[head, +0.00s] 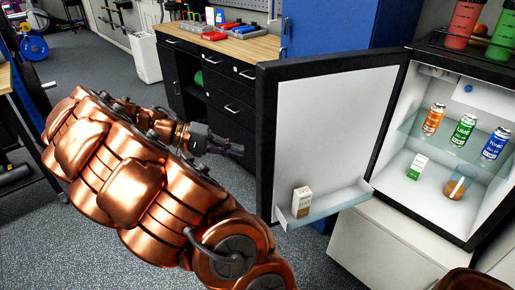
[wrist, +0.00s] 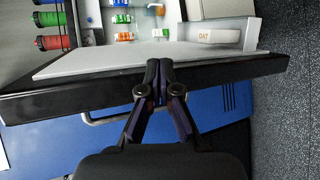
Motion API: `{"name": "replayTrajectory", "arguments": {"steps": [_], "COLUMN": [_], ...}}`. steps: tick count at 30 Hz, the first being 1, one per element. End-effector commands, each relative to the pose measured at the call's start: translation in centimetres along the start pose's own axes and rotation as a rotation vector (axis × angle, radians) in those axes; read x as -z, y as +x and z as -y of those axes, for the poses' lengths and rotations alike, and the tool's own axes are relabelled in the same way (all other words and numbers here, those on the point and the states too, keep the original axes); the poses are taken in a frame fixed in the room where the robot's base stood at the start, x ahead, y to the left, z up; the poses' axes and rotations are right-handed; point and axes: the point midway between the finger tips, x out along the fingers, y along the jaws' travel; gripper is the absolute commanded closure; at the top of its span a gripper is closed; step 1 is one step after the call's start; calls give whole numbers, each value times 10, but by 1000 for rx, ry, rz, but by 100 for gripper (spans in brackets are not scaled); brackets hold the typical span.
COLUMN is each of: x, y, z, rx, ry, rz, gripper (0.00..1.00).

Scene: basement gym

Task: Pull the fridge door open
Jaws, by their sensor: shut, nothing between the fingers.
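The small fridge stands at the right in the head view, with its black-framed door (head: 325,125) swung wide open to the left. The white inner face and a door shelf (head: 325,206) holding a small carton (head: 301,201) are exposed. My gripper (head: 238,149) is just left of the door's free edge. In the wrist view my gripper (wrist: 158,66) is shut and empty, its fingertips overlapping the door's black edge (wrist: 235,72). I cannot tell whether they touch it. The door's outer face is hidden in the head view.
Inside the fridge, cans (head: 462,131), a small box (head: 417,166) and a round jar (head: 454,188) stand on shelves. Red and green cups (head: 464,22) are on top. A dark drawer cabinet (head: 225,95) and blue cabinet (head: 335,28) stand behind the door. Grey floor lies open at the left.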

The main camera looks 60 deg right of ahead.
Motion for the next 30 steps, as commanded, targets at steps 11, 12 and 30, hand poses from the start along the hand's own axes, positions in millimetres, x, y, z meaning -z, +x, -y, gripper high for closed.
{"name": "replayTrajectory", "arguments": {"steps": [11, 12, 30], "x": [83, 90, 115], "y": [-4, -5, 14], "z": [36, 42, 62], "rx": [-278, -297, -369], "ry": [93, 98, 125], "rz": [-25, -33, -70], "gripper": [100, 100, 100]}}
